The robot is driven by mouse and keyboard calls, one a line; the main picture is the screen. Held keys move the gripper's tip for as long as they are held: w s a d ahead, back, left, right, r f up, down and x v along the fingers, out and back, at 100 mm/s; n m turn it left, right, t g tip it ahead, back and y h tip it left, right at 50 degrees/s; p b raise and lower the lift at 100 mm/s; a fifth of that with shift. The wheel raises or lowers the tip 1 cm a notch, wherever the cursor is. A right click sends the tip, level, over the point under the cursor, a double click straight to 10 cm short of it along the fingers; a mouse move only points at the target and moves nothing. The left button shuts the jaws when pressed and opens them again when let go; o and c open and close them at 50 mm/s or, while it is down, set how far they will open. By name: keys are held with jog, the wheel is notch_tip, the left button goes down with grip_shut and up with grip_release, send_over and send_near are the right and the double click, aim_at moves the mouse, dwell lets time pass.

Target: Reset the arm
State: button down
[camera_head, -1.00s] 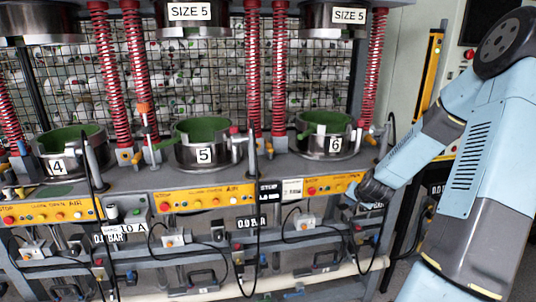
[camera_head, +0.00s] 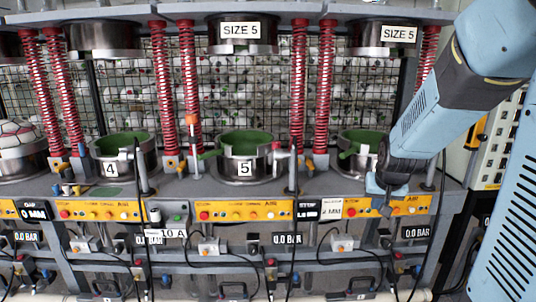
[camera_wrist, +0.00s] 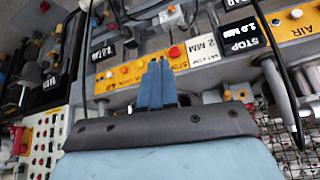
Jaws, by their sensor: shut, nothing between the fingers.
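My blue arm comes in from the right in the head view, with my gripper (camera_head: 386,203) low in front of the yellow control panel under the right-hand press. In the wrist view my gripper (camera_wrist: 158,64) shows as two blue fingers close together, shut and empty. The fingers lie over the view of a yellow button panel (camera_wrist: 135,73). My wrist covers part of the right press bowl (camera_head: 352,150) and hides its number. Whether the fingertips touch the panel cannot be told.
Press bowls marked 4 (camera_head: 122,160) and 5 (camera_head: 245,160) stand to the left with green inside. Red springs (camera_head: 297,90) rise beside them. A white ball (camera_head: 17,137) sits at far left. Black cables hang in front.

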jog(key=s+a+r+n, duration=0.1)
jog(key=s+a+r, duration=0.1)
jog(key=s+r, duration=0.2)
jog(key=s+a+r, duration=0.2)
jog(key=s+r, duration=0.2)
jog(key=s, duration=0.6)
jog(key=s+a+r+n+y, duration=0.1)
jog(key=s+a+r, duration=0.1)
jog(key=s, duration=0.5)
jog(key=shift+a+r+n, duration=0.25)
jog(key=shift+r+n, duration=0.05)
jog(key=shift+r, duration=0.6)
jog(key=shift+s, duration=0.1)
